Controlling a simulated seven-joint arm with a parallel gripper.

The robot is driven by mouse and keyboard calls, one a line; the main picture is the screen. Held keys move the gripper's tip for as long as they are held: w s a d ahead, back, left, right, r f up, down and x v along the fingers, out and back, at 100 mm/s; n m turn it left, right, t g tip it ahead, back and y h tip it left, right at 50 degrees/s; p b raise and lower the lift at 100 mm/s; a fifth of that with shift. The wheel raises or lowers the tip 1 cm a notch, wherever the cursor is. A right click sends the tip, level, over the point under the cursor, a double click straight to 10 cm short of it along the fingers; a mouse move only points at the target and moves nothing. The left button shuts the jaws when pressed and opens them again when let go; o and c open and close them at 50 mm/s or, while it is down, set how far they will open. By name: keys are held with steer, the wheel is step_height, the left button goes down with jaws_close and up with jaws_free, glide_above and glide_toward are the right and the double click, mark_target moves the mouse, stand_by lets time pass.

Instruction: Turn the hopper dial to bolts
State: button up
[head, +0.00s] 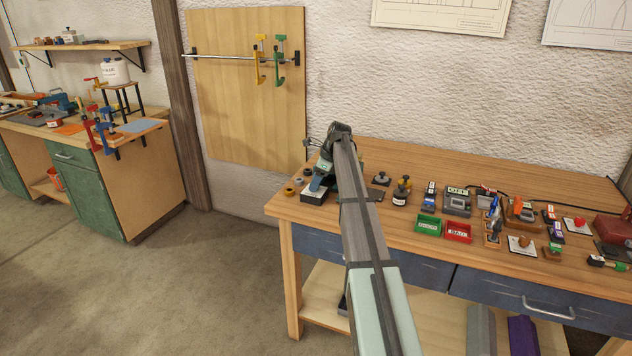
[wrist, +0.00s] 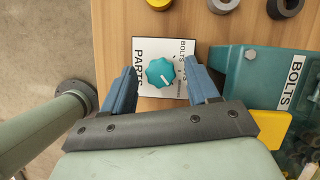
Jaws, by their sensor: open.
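The hopper dial is a teal scalloped knob (wrist: 160,73) on a white plate (wrist: 142,45) with the words PARTS and BOLTS in the wrist view. A pale mark shows on the knob; I cannot tell for sure which label it points to. My gripper (wrist: 160,68) is open, its blue fingers on the left and right of the knob with gaps to it. Whether they are down at knob height is unclear. In the head view my gripper (head: 319,182) is over the dial's box (head: 313,197) at the bench's left end, and the knob is hidden.
A teal bin labelled BOLTS (wrist: 285,82) with a yellow part (wrist: 277,130) stands close right of the dial. Several rings (wrist: 222,4) lie beyond it. The bench edge is close on the left. Green (head: 428,226) and red trays (head: 457,232) sit farther right on the bench.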

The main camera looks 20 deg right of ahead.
steer(key=shift+f, duration=0.1)
steer(key=c, duration=1)
steer(key=shift+n, duration=0.3)
steer(key=n+g, duration=0.1)
steer(key=n, duration=0.2)
steer(key=shift+w, duration=0.2)
steer(key=shift+n+g, duration=0.9)
steer(key=shift+n, duration=1)
steer(key=o, duration=1)
